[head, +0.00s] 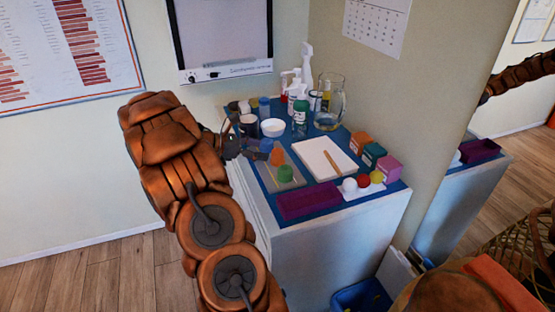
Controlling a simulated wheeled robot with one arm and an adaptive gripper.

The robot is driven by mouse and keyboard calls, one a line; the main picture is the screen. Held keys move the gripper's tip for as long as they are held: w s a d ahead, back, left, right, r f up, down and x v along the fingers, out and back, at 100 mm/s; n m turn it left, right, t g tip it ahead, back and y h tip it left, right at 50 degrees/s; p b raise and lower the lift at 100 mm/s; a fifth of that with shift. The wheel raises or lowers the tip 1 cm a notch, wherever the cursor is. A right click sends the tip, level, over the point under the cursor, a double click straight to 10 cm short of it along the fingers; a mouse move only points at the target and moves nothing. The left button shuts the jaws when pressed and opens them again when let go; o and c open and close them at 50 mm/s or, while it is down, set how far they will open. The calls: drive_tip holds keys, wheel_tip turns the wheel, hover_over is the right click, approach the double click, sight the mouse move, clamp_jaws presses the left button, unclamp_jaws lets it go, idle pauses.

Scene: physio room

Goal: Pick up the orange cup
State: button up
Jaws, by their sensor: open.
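A small orange object (277,156), which looks like the orange cup, is on a grey tray (296,182) at the left part of the cabinet top. It stands just behind a green cup (286,174), with a small blue item (266,145) close behind it to the left. My gripper (250,152) is dark, open and small in the picture, at the left edge of the cabinet top. It is to the left of the orange object and appears apart from it. My arm hides part of the cabinet's left side, and the fingertips are hard to make out.
Behind are a white bowl (273,127), a dark mug (249,125), bottles and a glass jug (330,102). A purple bin (309,201) lies at the front.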

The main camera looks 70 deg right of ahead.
sight(275, 151)
drive_tip(key=shift+p+x, duration=0.4)
drive_tip(key=shift+x, duration=3.35)
drive_tip(key=shift+w+f, duration=0.15)
drive_tip(key=shift+w, duration=0.1)
drive_tip(key=c, duration=1.1)
drive_tip(key=shift+o, duration=0.2)
